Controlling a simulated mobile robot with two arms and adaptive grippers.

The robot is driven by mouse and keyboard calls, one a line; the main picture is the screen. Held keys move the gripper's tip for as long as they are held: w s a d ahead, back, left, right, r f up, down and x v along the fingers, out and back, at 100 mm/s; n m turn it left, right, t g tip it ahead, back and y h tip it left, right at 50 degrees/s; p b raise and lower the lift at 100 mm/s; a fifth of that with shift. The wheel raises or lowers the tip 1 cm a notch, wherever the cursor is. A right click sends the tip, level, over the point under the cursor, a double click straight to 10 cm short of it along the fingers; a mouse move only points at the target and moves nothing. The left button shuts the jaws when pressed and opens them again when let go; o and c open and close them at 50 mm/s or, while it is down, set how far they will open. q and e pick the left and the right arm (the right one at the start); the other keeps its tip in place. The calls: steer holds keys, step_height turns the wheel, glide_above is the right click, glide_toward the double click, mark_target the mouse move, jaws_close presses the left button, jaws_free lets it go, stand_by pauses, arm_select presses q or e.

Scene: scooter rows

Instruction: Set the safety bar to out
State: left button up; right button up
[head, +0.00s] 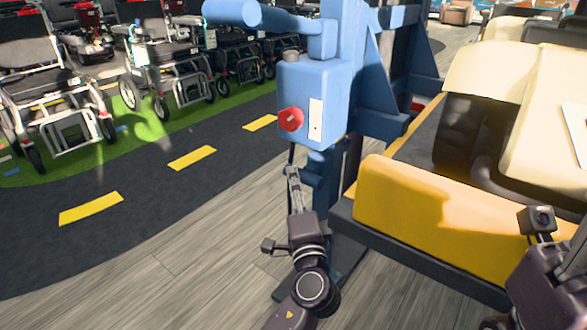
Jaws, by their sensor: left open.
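A thick blue padded bar (275,19), which looks like the safety bar, sticks out to the left from the top of a blue post, at the top of the head view. Below it is a blue box (325,80) with a red knob (291,119) and a white label plate. My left gripper (292,174) is open and empty, below the box and in front of the post's lower part. Its fingers are seen nearly edge-on and sit well below the bar. My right gripper (545,270) is partly in view at the right edge; its fingers cannot be made out.
A yellow-fronted vehicle (415,215) with a dark lower edge and cream seats fills the right, close beside the post. Several scooters and wheelchairs (170,75) stand at the back left. The wooden floor (150,265) and dark marked lane at left are clear.

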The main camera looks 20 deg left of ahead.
arm_select(q)
steer(key=shift+b+x, duration=0.75)
steer(key=shift+x, duration=2.05)
steer(key=shift+f, duration=0.1)
jaws_close()
